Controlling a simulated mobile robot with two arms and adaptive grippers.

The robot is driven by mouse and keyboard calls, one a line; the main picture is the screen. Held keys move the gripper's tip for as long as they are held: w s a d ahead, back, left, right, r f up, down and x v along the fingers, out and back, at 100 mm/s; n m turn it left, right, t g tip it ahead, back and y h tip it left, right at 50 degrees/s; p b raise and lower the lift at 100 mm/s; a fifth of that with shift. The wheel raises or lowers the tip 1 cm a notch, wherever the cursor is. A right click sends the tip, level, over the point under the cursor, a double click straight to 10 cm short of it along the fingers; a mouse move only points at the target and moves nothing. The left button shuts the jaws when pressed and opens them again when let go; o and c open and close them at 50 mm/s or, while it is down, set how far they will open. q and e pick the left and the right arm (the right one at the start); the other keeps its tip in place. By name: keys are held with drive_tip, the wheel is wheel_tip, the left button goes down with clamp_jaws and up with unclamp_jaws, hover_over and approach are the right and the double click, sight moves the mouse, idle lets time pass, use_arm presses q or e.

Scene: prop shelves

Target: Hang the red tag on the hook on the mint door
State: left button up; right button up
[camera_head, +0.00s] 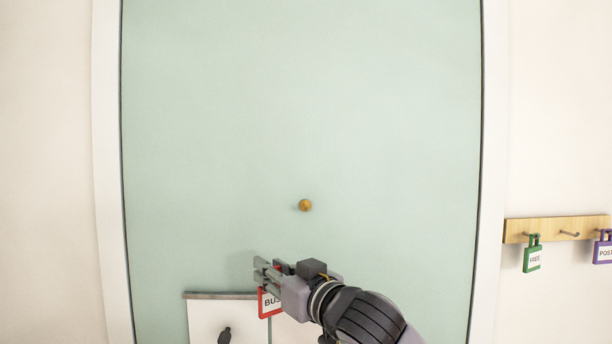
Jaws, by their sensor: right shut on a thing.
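The mint door (300,90) fills the middle of the head view inside a white frame. A round brass-coloured knob or hook (305,205) sits at the door's centre; its exact shape is hard to tell. My right gripper (266,270) is below and left of it, shut on the red tag (269,304). My left gripper is not in view.
A wooden rail (553,226) with pegs is on the wall at right. A green tag (532,255) and a purple tag (603,249) hang from it.

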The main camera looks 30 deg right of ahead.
drive_tip(key=h+p, duration=0.1)
drive_tip(key=p, duration=0.2)
approach(305, 207)
drive_tip(key=w+a+r, duration=0.1)
drive_tip(key=w+a, duration=0.3)
drive_tip(key=shift+m+h, duration=0.3)
drive_tip(key=shift+m, duration=0.2)
drive_tip(key=shift+w+d, duration=0.75)
drive_tip(key=shift+w, duration=0.35)
drive_tip(key=shift+w+d, duration=0.75)
drive_tip(key=shift+w, duration=0.3)
drive_tip(key=shift+w+d, duration=0.75)
drive_tip(key=shift+w, duration=0.35)
drive_tip(key=shift+w+d+f+b, duration=0.2)
drive_tip(key=shift+w+f+b, duration=0.1)
drive_tip(key=shift+f+b, duration=0.05)
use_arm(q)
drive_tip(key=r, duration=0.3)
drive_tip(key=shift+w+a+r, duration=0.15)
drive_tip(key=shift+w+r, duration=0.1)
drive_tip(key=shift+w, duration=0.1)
use_arm(e)
drive_tip(key=shift+a, duration=0.1)
